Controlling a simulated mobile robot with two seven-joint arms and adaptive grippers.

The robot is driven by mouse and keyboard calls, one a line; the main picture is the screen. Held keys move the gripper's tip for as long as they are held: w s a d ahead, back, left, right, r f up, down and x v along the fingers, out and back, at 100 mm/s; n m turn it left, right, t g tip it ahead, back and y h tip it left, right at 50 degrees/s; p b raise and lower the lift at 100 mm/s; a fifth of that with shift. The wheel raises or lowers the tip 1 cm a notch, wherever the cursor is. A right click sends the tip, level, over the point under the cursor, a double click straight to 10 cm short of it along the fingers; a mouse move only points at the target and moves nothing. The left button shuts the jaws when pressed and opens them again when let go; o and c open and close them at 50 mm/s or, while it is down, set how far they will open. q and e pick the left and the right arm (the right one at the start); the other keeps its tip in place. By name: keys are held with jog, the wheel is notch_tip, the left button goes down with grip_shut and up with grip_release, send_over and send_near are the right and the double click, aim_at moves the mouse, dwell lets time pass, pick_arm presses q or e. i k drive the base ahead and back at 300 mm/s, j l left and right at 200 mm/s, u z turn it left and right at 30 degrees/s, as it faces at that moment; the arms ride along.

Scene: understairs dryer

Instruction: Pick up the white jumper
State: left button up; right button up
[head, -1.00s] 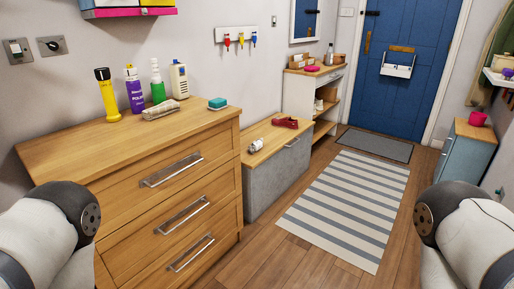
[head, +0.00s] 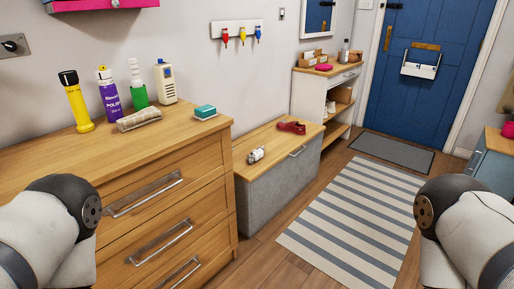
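I cannot make out a white jumper in the head view. Only my two arms' upper parts show, at the lower left and lower right corners; neither gripper is in view, so I cannot see whether they hold anything. A small whitish rolled item (head: 256,154) lies on the storage bench (head: 262,138); it looks too small for a jumper.
A yellow torch (head: 76,103), a purple polish can (head: 109,95), a green-based bottle (head: 138,88) and a cream handheld device (head: 166,82) stand on the chest. A striped rug (head: 352,215) covers open floor leading to the blue door (head: 420,85).

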aim_at(255, 155)
jog(key=i+l+u, duration=0.15)
jog(key=i+l, duration=0.55)
jog(key=i, duration=0.15)
jog(key=i+l+u, duration=0.2)
jog(key=i+l, duration=0.6)
jog(key=i+l+u, duration=0.15)
jog(key=i+l, duration=0.55)
jog(key=l, duration=0.2)
jog(key=i+j, duration=0.3)
